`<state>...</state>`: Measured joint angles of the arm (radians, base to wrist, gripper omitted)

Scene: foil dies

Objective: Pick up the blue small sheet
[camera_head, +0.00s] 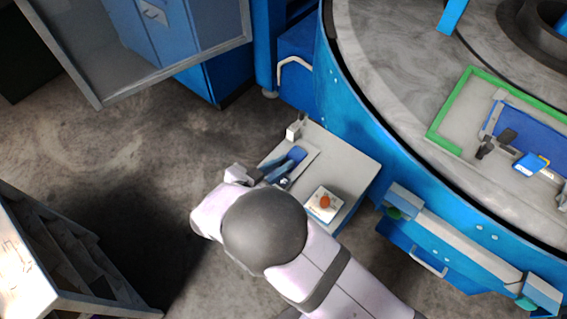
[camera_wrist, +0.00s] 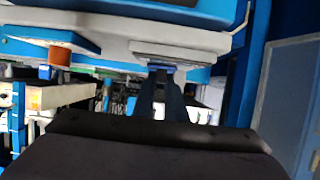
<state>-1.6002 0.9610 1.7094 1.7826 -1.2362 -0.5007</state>
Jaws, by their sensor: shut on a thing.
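The blue small sheet (camera_head: 297,154) shows at the tips of my gripper (camera_head: 285,168), over a pale flat plate on a small grey-white table. My gripper is shut on the sheet, and its fingers hide part of it. In the wrist view, the dark fingers of my gripper (camera_wrist: 167,88) reach up close together to a thin strip of the blue sheet (camera_wrist: 161,68) beside the plate. I cannot tell whether the sheet is clear of the plate.
The small table (camera_head: 348,155) also bears a white block with an orange-red round thing (camera_head: 324,202) and a small grey-white block (camera_head: 294,131). A large blue round machine (camera_head: 350,105) stands close behind the table. Open floor (camera_head: 130,150) lies to the left.

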